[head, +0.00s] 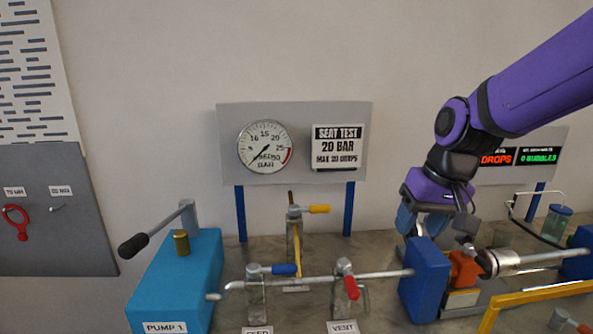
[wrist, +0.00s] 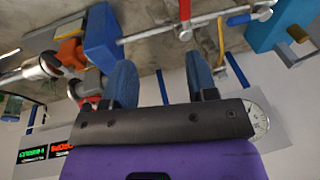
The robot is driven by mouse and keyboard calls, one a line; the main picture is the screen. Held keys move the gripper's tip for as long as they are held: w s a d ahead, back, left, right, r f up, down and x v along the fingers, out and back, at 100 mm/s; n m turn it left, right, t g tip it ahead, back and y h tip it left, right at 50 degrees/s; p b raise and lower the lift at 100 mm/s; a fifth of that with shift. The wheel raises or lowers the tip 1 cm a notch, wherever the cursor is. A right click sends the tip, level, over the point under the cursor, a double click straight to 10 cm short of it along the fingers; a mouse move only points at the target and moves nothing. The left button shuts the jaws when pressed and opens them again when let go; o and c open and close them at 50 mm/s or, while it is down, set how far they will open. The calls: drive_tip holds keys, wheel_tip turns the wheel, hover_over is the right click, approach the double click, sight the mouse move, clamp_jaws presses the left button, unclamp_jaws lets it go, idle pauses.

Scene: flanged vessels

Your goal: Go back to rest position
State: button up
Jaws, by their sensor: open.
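My gripper is open and empty. The blue block (wrist: 101,38) and orange part (wrist: 71,53) also show in the wrist view, beside the fingers. I cannot tell the exact gap between the fingers and the block.
A pipe (head: 320,280) with blue, yellow and red valve handles runs left from the block to the blue pump (head: 180,275). A gauge panel (head: 228,120) stands behind. A yellow bar (head: 540,294) lies in front at the right.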

drive_tip(key=s+d+r+t+h, duration=0.1)
drive_tip(key=s+d+r, duration=0.2)
drive_tip(key=s, duration=0.4)
drive_tip(key=s+d+r+t+h, duration=0.1)
drive_tip(key=s+d+r, duration=0.3)
drive_tip(key=s, duration=0.4)
drive_tip(key=shift+d+r+m+t, duration=0.2)
drive_tip(key=shift+d+m+t, duration=0.1)
drive_tip(key=shift+d+t, duration=0.35)
